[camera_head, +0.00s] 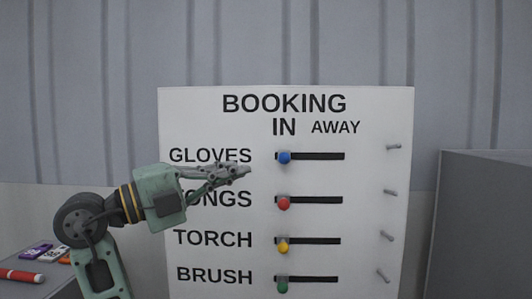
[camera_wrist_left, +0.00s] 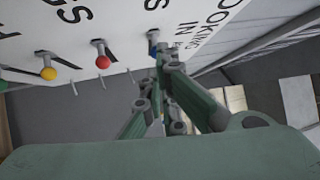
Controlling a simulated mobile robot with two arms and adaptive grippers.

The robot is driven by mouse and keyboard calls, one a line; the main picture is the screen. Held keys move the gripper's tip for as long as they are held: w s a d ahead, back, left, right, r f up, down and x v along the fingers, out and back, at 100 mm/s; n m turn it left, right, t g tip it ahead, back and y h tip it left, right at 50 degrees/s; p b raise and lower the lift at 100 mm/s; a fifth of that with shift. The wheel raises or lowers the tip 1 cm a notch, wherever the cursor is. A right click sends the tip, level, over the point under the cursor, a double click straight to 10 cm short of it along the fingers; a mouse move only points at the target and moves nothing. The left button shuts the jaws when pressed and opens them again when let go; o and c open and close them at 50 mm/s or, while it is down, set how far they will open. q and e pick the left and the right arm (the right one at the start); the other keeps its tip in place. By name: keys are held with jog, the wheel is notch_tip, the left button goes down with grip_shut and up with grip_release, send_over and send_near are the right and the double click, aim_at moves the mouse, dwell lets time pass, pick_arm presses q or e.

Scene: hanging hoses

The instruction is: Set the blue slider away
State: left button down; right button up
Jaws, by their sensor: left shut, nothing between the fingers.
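The white booking board (camera_head: 365,220) stands upright with the columns IN and AWAY. The blue slider (camera_head: 284,157) is at the left, IN end of the black slot in the GLOVES row. My left gripper (camera_head: 246,171) is shut and empty, in front of the board just left of and slightly below the blue slider. In the left wrist view the gripper (camera_wrist_left: 160,65) points at the board, and the blue slider (camera_wrist_left: 153,36) shows partly hidden beyond its fingertips. I cannot tell whether they touch. My right gripper is not in view.
The red (camera_head: 284,203), yellow (camera_head: 283,246) and green (camera_head: 282,286) sliders sit at the left ends of the lower slots. Several grey pegs (camera_head: 393,147) stick out at the board's right. A grey panel (camera_head: 485,225) stands right. Tags and a red marker (camera_head: 22,275) lie lower left.

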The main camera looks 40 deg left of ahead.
aim_at(279, 158)
pick_arm(q)
jog(key=p+x, duration=0.2)
jog(key=x, duration=0.4)
jog(key=shift+w+d+r, duration=0.1)
jog(key=shift+w+r, duration=0.05)
jog(key=shift+w, duration=0.05)
jog(key=shift+w+d+p, duration=0.3)
jog(key=shift+w+p, duration=0.15)
jog(key=shift+w, duration=0.2)
